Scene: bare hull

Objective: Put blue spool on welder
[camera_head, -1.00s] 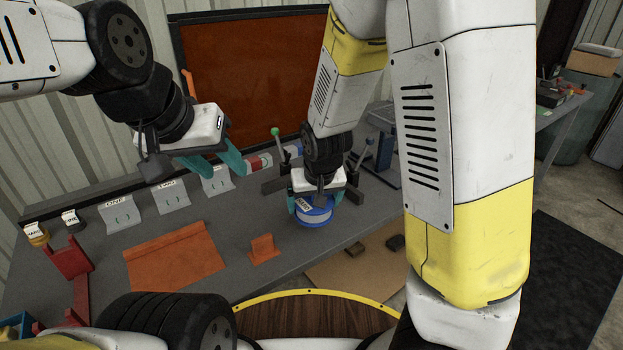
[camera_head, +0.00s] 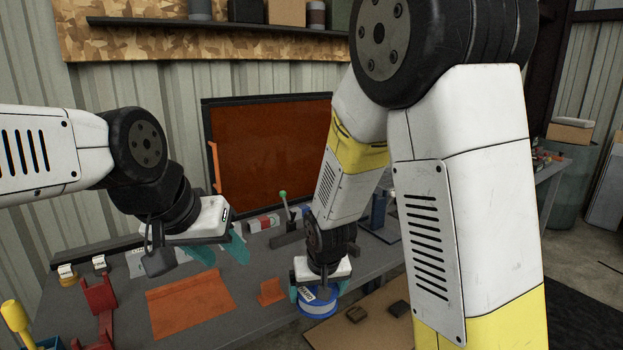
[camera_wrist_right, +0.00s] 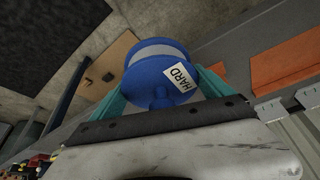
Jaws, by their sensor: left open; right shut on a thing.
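The blue spool (camera_head: 318,308), with white winding and a label reading HARD, is held in my right gripper (camera_head: 315,293) near the table's front edge. In the right wrist view the spool (camera_wrist_right: 158,75) sits between the teal fingers of the right gripper (camera_wrist_right: 160,92), which are shut on it. My left gripper (camera_head: 236,245) is open and empty above the back left part of the table, apart from the spool. I cannot clearly tell which thing is the welder.
The grey table (camera_head: 265,318) carries an orange sheet (camera_head: 190,302), a small orange bracket (camera_head: 270,291), a red stand (camera_head: 98,298) and a green-knobbed lever (camera_head: 284,207). A dark orange screen (camera_head: 270,145) stands behind. A brown board (camera_head: 375,325) lies below the front edge.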

